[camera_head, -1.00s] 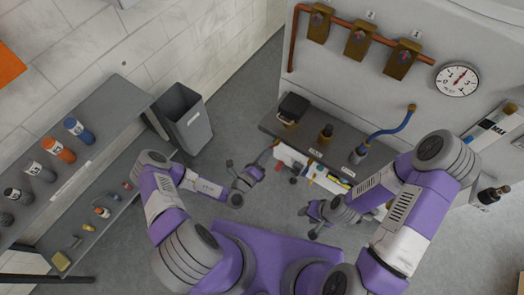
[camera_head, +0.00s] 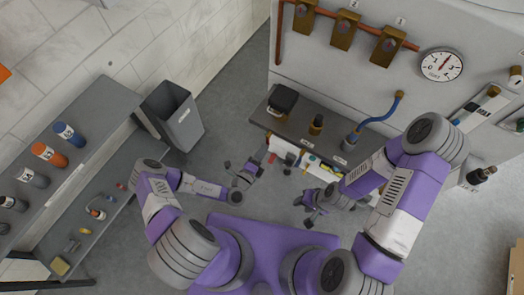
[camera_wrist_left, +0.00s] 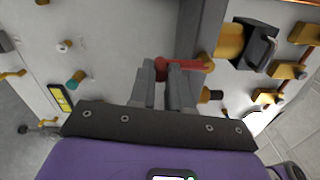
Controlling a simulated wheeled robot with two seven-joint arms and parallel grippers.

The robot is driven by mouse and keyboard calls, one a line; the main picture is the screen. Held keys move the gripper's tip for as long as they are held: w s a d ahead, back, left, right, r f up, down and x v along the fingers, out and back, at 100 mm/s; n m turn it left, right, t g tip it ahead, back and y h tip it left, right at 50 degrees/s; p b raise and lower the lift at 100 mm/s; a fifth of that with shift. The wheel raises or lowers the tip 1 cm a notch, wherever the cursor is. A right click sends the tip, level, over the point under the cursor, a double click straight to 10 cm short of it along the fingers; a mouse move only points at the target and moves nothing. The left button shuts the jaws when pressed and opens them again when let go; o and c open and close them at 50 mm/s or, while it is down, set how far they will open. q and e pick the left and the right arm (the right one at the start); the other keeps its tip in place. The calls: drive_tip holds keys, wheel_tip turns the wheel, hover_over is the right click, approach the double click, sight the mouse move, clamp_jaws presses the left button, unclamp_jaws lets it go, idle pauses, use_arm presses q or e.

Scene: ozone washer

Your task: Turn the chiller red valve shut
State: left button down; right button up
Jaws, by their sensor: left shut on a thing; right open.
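The red valve handle (camera_wrist_left: 195,65) shows in the left wrist view as a red lever lying roughly crosswise, with a rounded red end at the fingers. My left gripper (camera_wrist_left: 167,72) is shut on it near that end. In the head view my left gripper (camera_head: 256,163) is at the left end of the low white panel of the chiller (camera_head: 284,147), where the valve is too small to make out clearly. My right gripper (camera_head: 308,207) is open and empty, below the panel's middle, apart from it.
Brass fittings (camera_wrist_left: 230,42) and a dark block (camera_wrist_left: 262,44) crowd the handle's right side. A grey bin (camera_head: 172,118) and a shelf of bottles (camera_head: 60,150) are at left. The floor between is clear.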

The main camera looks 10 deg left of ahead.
use_arm(q)
drive_tip(key=c, duration=1.1)
unclamp_jaws()
drive_tip(key=shift+d, duration=0.1)
drive_tip(key=shift+s, duration=0.1)
drive_tip(key=v, duration=0.7)
drive_tip(key=shift+s+p, duration=0.2)
drive_tip(key=shift+p, duration=0.15)
